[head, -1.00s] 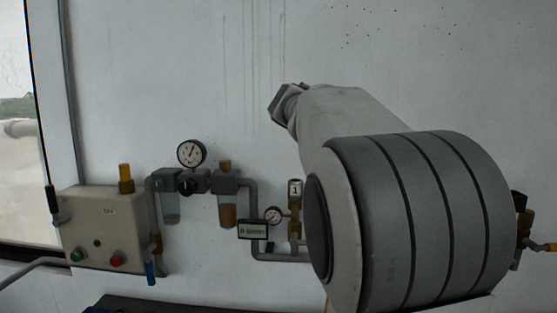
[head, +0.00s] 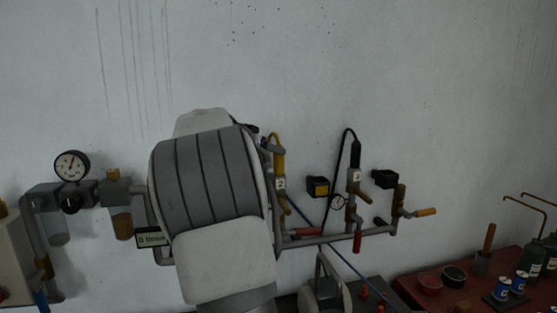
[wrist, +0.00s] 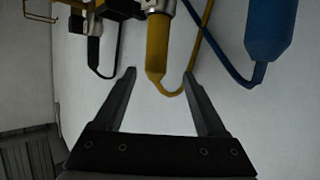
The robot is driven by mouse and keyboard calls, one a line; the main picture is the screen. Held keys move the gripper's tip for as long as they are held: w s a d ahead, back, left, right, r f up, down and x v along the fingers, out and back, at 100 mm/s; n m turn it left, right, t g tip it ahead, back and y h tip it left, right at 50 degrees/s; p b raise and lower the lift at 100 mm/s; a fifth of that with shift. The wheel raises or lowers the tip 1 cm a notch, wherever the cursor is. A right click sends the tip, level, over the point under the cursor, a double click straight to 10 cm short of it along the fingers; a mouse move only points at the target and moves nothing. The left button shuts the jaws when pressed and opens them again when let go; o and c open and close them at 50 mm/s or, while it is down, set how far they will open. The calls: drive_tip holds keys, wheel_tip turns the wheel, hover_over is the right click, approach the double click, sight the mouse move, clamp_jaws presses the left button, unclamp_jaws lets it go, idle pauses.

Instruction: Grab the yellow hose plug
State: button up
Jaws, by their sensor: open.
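The yellow hose plug (head: 279,158) sits upright on a labelled valve of the wall pipework, just right of my arm in the head view. Its yellow hose loops over its top. In the wrist view the yellow plug (wrist: 157,48) hangs from the top edge with its hose end down, so this view looks upside down. My gripper (wrist: 160,73) is open, with its fingertips on either side of the plug's hose end in the picture. I cannot tell whether they touch it.
A blue plug (wrist: 270,32) is right of the yellow one and a black plug (wrist: 94,50) left in the wrist view. Gauges (head: 72,165), pipes and an orange-handled valve (head: 426,212) line the wall. A red bench (head: 440,285) holds tins and bottles.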

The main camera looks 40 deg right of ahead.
sight(278, 174)
drive_tip(key=p+x, duration=0.2)
drive_tip(key=x, duration=0.1)
drive_tip(key=p+x, duration=0.1)
drive_tip(key=shift+s+d+f, duration=0.1)
drive_tip(key=shift+s+d, duration=0.1)
drive_tip(key=shift+d, duration=0.15)
drive_tip(key=shift+d+f, duration=0.15)
drive_tip(key=shift+d, duration=0.1)
drive_tip(key=shift+c, duration=0.3)
clamp_jaws()
